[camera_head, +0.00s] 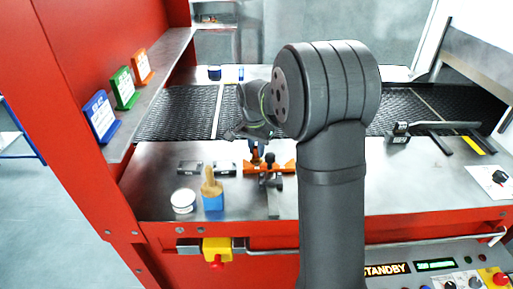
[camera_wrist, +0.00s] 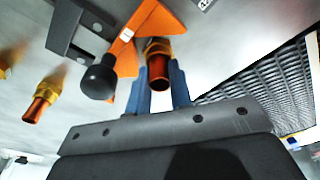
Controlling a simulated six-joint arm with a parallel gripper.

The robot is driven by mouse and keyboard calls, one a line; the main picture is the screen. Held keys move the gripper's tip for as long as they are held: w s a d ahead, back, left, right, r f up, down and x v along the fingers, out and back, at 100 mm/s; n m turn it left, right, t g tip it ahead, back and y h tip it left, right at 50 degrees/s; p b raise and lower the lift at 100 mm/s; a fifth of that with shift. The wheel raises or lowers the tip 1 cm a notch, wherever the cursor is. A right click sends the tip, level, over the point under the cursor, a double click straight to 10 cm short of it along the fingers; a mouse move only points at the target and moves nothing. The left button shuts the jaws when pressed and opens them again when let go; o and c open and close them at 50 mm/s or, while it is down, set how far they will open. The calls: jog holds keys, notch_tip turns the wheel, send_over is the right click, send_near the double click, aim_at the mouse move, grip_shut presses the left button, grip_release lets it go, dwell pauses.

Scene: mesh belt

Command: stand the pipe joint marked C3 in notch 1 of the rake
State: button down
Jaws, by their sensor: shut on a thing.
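The orange rake (camera_head: 282,167) lies on the steel bench in front of the belt; in the wrist view its orange body (camera_wrist: 150,22) shows at the top. My gripper (camera_wrist: 164,88) has blue fingers shut on a brass and copper pipe joint (camera_wrist: 158,68). The joint is right beside the rake; I cannot tell whether it sits in a notch. No C3 mark is readable on it. In the head view the joint (camera_head: 256,156) is partly hidden by my wrist. Another pipe joint (camera_wrist: 42,99) stands apart at left in the wrist view.
A dark clamp with a black knob (camera_wrist: 99,80) is beside the rake. A brush in a blue block (camera_head: 212,197) and a white round tin (camera_head: 183,201) stand left on the bench. The mesh belt (camera_head: 180,112) runs behind.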

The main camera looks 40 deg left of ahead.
aim_at(254, 158)
jog(key=c, duration=1.3)
grip_release()
notch_tip(254, 158, up, 12)
jog(key=s, duration=0.1)
jog(key=shift+s+d, duration=0.15)
jog(key=shift+s, duration=0.1)
jog(key=f, duration=0.4)
jog(key=w+f, duration=0.1)
jog(key=f, duration=0.6)
jog(key=shift+w+f, duration=0.2)
jog(key=shift+f, duration=0.15)
jog(key=shift+a+r, duration=0.15)
jog(key=shift+a, duration=0.05)
jog(key=shift+r, duration=1.55)
